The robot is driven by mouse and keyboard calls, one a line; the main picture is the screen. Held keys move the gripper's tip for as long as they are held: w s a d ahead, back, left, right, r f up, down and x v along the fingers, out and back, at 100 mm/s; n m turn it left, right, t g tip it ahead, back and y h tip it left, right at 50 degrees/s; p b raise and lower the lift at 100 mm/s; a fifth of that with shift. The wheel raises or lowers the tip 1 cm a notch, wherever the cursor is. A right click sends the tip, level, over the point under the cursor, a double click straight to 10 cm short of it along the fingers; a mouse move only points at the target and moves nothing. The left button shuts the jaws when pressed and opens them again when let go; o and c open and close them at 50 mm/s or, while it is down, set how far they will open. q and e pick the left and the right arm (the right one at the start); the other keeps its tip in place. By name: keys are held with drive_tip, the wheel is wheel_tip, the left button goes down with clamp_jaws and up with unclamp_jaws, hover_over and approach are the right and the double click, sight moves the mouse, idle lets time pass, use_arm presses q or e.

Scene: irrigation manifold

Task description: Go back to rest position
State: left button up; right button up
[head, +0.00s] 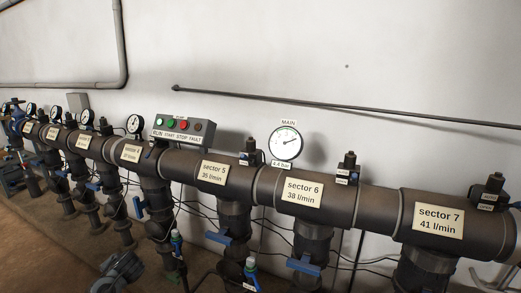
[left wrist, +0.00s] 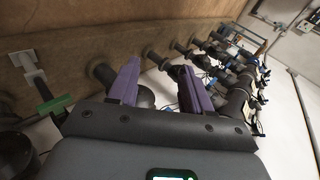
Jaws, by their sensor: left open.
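My left gripper (left wrist: 160,68) shows in the left wrist view with its two purple fingers spread apart and nothing between them. Beyond the fingers are dark pipe fittings. I cannot make out my left gripper for sure in the head view. My right gripper is in neither view.
A dark manifold pipe (head: 371,203) runs along the wall with sector labels, blue valve handles (head: 303,266) and hanging cables. A control box (head: 183,130) and the main gauge (head: 286,143) sit above it. A dark grey rounded part (head: 121,270) is at the lower left.

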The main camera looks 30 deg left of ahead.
use_arm(q)
drive_tip(key=s+d+f+m+t+h, duration=0.15)
drive_tip(key=d+f, duration=0.35)
drive_tip(key=d, duration=0.5)
drive_tip(key=s+d+f+m+h, duration=0.1)
drive_tip(key=s+d+f+h, duration=0.15)
drive_tip(key=d+f, duration=0.45)
drive_tip(key=s+d+f+m+t+h, duration=0.1)
drive_tip(key=s+d+f, duration=0.2)
drive_tip(key=d, duration=0.9)
drive_tip(key=s+d+r+h, duration=0.2)
drive_tip(key=s+d+h, duration=0.1)
drive_tip(key=s+d, duration=0.55)
drive_tip(key=s+d+r+h, duration=0.3)
drive_tip(key=s+d, duration=0.2)
drive_tip(key=d, duration=0.6)
wheel_tip(320, 180, up, 68)
drive_tip(key=w+p, duration=0.1)
drive_tip(key=p, duration=6.8)
drive_tip(key=shift+a+r+y, duration=0.15)
drive_tip(key=shift+a+y, duration=0.15)
drive_tip(key=shift+a, duration=0.05)
